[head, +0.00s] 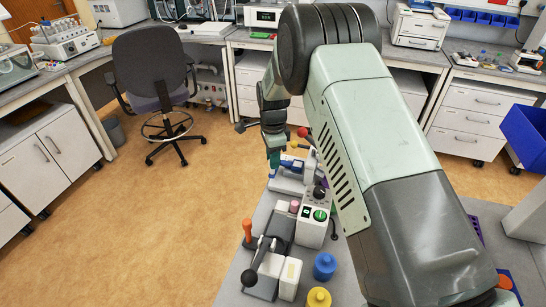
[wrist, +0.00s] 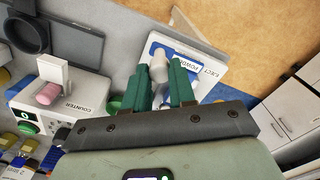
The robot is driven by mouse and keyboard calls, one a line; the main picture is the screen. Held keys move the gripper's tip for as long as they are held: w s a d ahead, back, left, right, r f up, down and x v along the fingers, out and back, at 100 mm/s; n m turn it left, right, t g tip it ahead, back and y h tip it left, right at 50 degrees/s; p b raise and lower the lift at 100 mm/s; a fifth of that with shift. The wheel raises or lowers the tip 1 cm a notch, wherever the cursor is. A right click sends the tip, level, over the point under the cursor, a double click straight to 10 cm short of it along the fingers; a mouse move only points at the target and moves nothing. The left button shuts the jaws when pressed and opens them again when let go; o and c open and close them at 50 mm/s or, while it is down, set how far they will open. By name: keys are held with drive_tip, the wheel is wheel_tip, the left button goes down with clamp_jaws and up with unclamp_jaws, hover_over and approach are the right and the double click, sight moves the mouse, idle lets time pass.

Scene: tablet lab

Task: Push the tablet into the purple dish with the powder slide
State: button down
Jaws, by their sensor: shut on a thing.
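My gripper (wrist: 164,78) has green fingers over a white and blue station (wrist: 208,92) with labels reading POWDER and EJECT. The fingers are shut on a pale part between them, which looks like the powder slide. A white rounded knob (wrist: 158,66) shows at the fingertips. In the head view my gripper (head: 273,158) is low at the far end of the bench, by the blue and white station (head: 289,181). My fingers hide much of the station. I cannot make out the tablet or the purple dish in either view.
Nearer on the bench stand a counter box (head: 314,222) with a green knob, a black-handled press (head: 262,258), a blue pot (head: 325,266) and a yellow pot (head: 318,297). A red ball knob (head: 302,132) rises close to my gripper. Open floor lies left of the bench.

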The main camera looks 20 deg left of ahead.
drive_tip(key=shift+d, duration=2.55)
drive_tip(key=c, duration=0.9)
unclamp_jaws()
drive_tip(key=shift+a+r, duration=0.1)
wheel_tip(320, 180, up, 11)
drive_tip(key=shift+f, duration=0.15)
